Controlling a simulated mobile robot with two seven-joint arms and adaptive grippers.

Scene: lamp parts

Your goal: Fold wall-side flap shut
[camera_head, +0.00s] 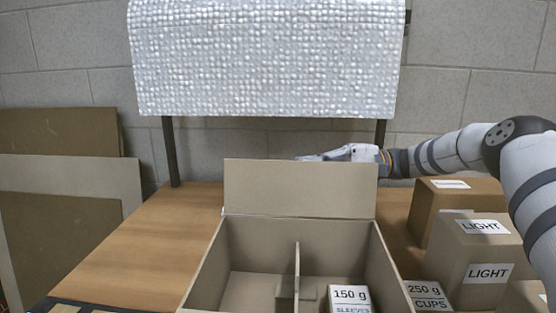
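An open cardboard box (203,267) stands on the table with a divider (297,262) inside. Its wall-side flap (300,188) stands up from the far edge, roughly upright. My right gripper (318,157) is at the flap's top edge on the wall side, with its fingers pointing left. The flap hides its lower part, so I cannot tell whether it touches the flap or is open. My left gripper is not in view.
A "150 g SLEEVES" carton (349,296) sits in the box's right compartment. A "250 g CUPS" carton (426,294) and "LIGHT" cartons (483,250) stand to the right. A bubble-wrap roll (265,60) hangs behind. The wooden table (150,240) is clear left of the box.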

